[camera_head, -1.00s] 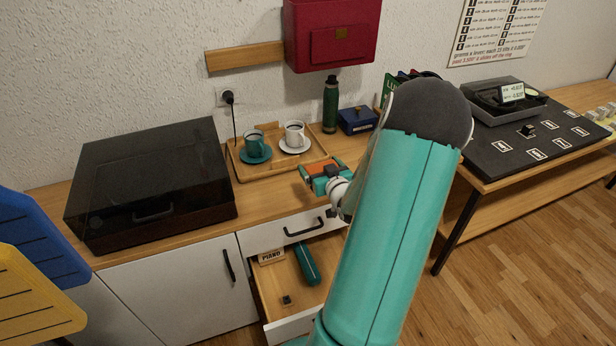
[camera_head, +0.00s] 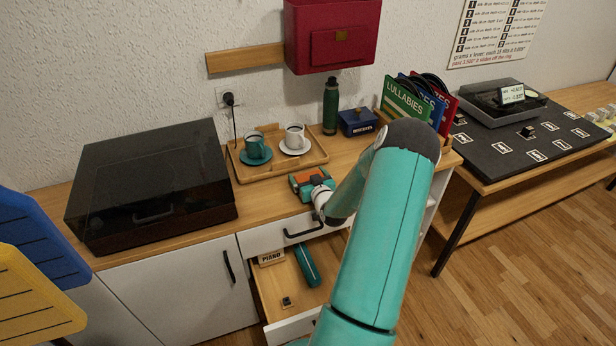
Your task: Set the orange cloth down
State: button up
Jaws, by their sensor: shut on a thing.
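The orange cloth (camera_head: 310,177) shows as a small orange patch between the teal jaws of my gripper (camera_head: 305,181). My gripper is shut on it. Both are at the front part of the wooden cabinet top (camera_head: 265,200), in front of the wooden tray and above the open drawer. I cannot tell whether the cloth touches the wood. My wrist and jaws hide part of the cloth.
The tray (camera_head: 240,176) holds a teal cup (camera_head: 255,147) and a white cup (camera_head: 295,136) on saucers. A dark-lidded box (camera_head: 150,180) stands at left. The drawer (camera_head: 280,285) is open below. Records (camera_head: 405,100) stand at right. Bare wood lies beside my gripper.

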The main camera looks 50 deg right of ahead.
jog(key=shift+f, duration=0.2)
jog(key=o, duration=0.8)
jog(key=shift+c, duration=0.2)
